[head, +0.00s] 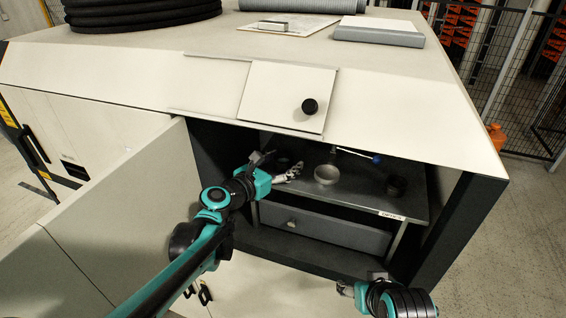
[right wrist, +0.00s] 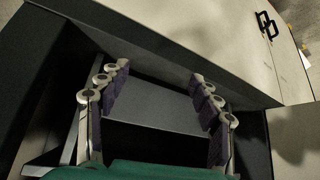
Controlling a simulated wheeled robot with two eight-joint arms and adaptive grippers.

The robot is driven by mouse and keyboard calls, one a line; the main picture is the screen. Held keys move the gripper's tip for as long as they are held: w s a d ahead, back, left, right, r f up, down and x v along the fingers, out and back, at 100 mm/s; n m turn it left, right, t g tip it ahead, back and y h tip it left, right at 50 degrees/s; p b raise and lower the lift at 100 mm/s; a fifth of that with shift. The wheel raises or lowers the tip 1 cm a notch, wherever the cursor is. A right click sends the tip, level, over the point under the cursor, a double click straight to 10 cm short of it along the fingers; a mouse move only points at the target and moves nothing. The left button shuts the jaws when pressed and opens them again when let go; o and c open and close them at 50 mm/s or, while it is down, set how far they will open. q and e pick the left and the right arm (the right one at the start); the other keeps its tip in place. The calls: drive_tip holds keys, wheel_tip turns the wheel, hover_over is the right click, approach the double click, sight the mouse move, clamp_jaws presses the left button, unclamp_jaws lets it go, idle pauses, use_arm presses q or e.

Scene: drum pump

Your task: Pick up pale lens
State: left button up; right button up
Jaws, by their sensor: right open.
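A pale round, dish-like piece (head: 326,174) sits on the dark shelf (head: 345,195) inside the open cabinet; it may be the pale lens, but I cannot be sure. My left gripper (head: 294,171) reaches into the cabinet, just left of the pale piece and apart from it. Its fingers show from the side, too small to tell whether they are open or shut. My right gripper (head: 346,289) is low in front of the cabinet. In the right wrist view, its padded fingers (right wrist: 160,105) are spread wide with nothing between them.
A dark cup-like part (head: 396,186) stands right of the pale piece, and a blue-tipped lever (head: 376,160) lies behind. A dark ring (head: 284,162) is near my left gripper. A grey drawer (head: 325,228) is below the shelf. The open door (head: 125,215) stands at left.

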use_arm(q)
drive_tip(key=c, duration=1)
drive_tip(key=shift+r, duration=0.15)
